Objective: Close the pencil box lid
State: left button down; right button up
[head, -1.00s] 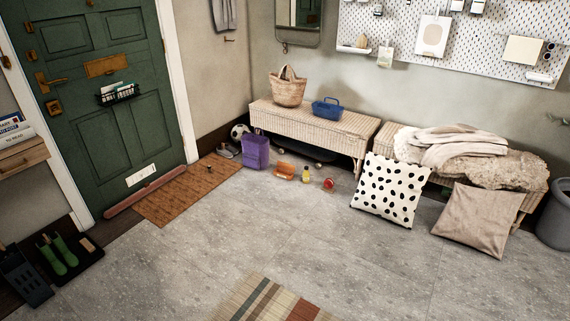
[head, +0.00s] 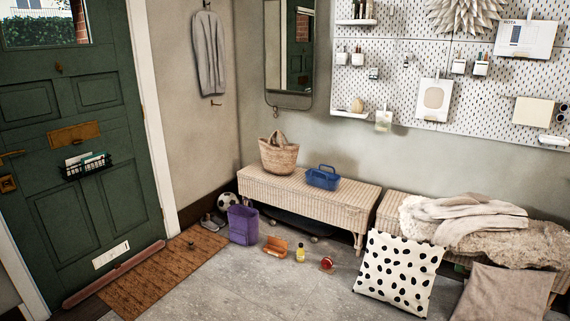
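A small orange box (head: 275,248), which looks like the pencil box, lies on the grey floor in front of the left wicker bench. Its lid seems to stand raised at the back, but it is too small to be sure. A yellow bottle (head: 300,253) and a round red item (head: 327,264) are on the floor to its right. A purple bag (head: 243,225) stands to its left. Neither of my grippers is in view.
The left wicker bench (head: 345,203) holds a woven basket and a blue caddy (head: 322,178). A spotted cushion (head: 397,274) leans on the right bench. A brown doormat (head: 165,272) lies by the green door (head: 85,160). The floor before the orange box is clear.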

aim_at(277, 240)
jog(key=i, duration=3)
